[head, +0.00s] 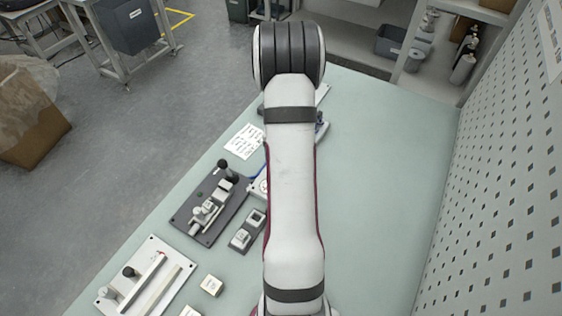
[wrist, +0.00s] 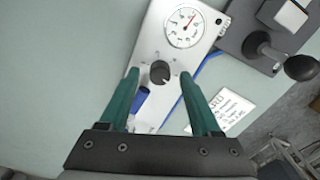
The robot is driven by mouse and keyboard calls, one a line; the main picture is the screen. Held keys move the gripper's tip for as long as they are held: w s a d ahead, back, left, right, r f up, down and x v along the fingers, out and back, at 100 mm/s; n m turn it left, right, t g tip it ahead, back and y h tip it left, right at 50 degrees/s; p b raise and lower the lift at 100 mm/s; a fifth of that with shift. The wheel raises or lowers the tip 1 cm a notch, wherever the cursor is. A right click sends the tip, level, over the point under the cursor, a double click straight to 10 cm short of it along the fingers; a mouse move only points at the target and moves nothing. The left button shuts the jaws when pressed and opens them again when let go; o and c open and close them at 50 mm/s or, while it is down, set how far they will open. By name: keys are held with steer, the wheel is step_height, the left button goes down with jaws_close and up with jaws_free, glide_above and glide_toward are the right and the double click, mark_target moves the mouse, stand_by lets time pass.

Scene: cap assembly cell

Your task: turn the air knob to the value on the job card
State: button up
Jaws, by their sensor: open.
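In the wrist view the dark round air knob (wrist: 160,72) sits on a pale panel (wrist: 150,45), below a round white gauge (wrist: 184,26) with a red needle. My gripper (wrist: 158,74) is open, its two green fingers appearing on either side of the knob with gaps between. I cannot tell how far the fingertips are above the panel. A white job card (wrist: 232,108) with print too small to read lies to the right; it also shows in the head view (head: 244,141). In the head view my arm hides the gripper and most of the panel.
A blue fitting (wrist: 142,99) is beside the left finger, and a blue hose (wrist: 207,58) runs past the panel. A dark fixture plate (head: 187,214) with a black-knobbed lever (wrist: 300,67) stands close by. The bench (head: 375,170) right of my arm is clear, up to a pegboard (head: 505,170).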

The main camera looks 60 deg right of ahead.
steer(key=shift+f, duration=0.1)
jaws_close()
stand_by(0.5)
steer(key=m, duration=0.4)
steer(key=shift+m, duration=2.4)
steer(key=shift+s, duration=0.1)
jaws_free()
